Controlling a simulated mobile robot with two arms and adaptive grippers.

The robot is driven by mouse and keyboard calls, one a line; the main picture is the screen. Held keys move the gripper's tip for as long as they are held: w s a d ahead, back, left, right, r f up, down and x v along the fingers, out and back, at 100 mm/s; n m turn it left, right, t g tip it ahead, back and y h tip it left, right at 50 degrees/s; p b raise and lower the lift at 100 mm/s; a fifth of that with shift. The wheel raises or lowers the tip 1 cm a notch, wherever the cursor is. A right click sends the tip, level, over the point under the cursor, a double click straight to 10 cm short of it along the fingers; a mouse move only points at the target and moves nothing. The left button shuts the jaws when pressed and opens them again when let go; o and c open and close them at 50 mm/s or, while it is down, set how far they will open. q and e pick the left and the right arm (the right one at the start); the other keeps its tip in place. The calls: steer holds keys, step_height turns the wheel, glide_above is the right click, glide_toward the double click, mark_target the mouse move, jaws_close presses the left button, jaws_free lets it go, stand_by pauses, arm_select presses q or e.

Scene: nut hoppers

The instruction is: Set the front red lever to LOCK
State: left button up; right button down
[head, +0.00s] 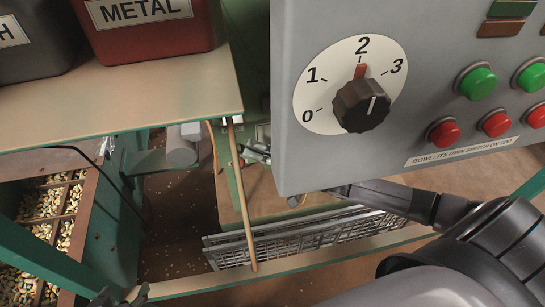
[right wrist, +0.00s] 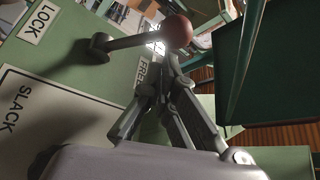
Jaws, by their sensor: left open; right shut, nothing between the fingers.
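A lever with a red ball knob (right wrist: 178,32) shows in the right wrist view, its grey arm running from a pivot at left to the knob. A LOCK label (right wrist: 40,22) lies to the left of the pivot. A partly covered FREE label (right wrist: 142,72) lies below the lever arm, on the knob side. My right gripper (right wrist: 166,62) is shut and empty, its fingertips just below the knob in the picture; I cannot tell whether they touch. In the head view the grey panel hides much of it. My left gripper (head: 122,297) is open and empty at the bottom left.
A grey control panel (head: 290,165) with a dial and buttons hangs close to my right arm. A SLACK plate (right wrist: 25,105) lies near the lever. A METAL bin (head: 145,30) stands on a shelf (head: 130,105). Trays of nuts (head: 45,230) sit at left.

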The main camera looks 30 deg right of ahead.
arm_select(q)
steer(key=shift+w+d+r+t, duration=0.15)
steer(key=shift+w+r+t, duration=0.15)
steer(key=shift+w, duration=0.1)
arm_select(e)
steer(key=shift+w+a+r, duration=0.2)
steer(key=shift+w+a, duration=0.25)
steer(key=shift+a, duration=0.05)
arm_select(q)
steer(key=shift+w, duration=0.1)
